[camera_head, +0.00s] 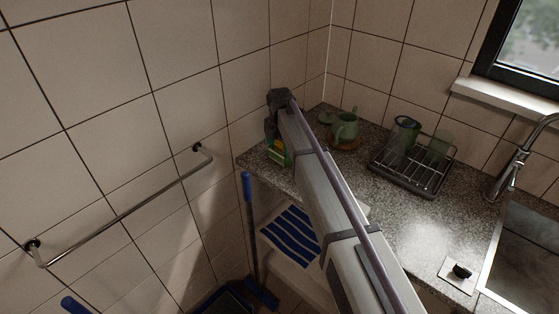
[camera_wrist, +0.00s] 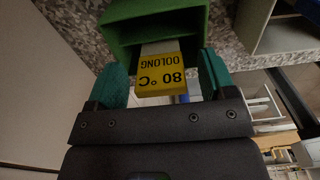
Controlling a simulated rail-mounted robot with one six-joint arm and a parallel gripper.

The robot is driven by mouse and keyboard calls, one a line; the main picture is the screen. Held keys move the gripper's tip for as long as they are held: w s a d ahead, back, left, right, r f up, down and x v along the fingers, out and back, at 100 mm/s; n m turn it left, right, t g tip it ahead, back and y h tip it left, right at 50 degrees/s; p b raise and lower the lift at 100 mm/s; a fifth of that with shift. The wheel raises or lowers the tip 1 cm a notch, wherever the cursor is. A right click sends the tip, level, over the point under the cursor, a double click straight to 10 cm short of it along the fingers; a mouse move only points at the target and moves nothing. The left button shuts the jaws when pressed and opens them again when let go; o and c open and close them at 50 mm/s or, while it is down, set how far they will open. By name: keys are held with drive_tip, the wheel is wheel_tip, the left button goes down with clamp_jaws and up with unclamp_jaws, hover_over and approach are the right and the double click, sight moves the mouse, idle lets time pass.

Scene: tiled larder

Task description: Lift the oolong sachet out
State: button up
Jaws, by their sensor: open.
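The oolong sachet (camera_wrist: 163,74) has a yellow tag reading "80 °C OOLONG", upside down in the wrist view, and a pale part behind it. It sticks out of the open mouth of a green box (camera_wrist: 150,22). My gripper (camera_wrist: 162,66) is open, with one teal finger on each side of the tag and a gap to both. In the head view the green box (camera_head: 279,156) sits at the counter's left end, partly hidden by my arm. My fingers cannot be made out there.
A green mug (camera_head: 345,127) stands on a brown coaster to the right of the box. Behind it is a small green item (camera_head: 326,117). A dish rack (camera_head: 410,172) with glasses stands farther right, before the sink (camera_head: 527,250). The granite counter's (camera_head: 415,225) front middle is clear.

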drive_tip(key=shift+r, duration=0.15)
drive_tip(key=shift+c, duration=0.2)
drive_tip(key=c, duration=0.9)
drive_tip(key=shift+r, duration=0.1)
drive_tip(key=shift+c, duration=0.2)
wheel_tip(320, 180, up, 10)
drive_tip(key=p, duration=1)
drive_tip(key=shift+r+p, duration=0.1)
drive_tip(key=shift+p, duration=0.2)
drive_tip(key=shift+f, duration=0.2)
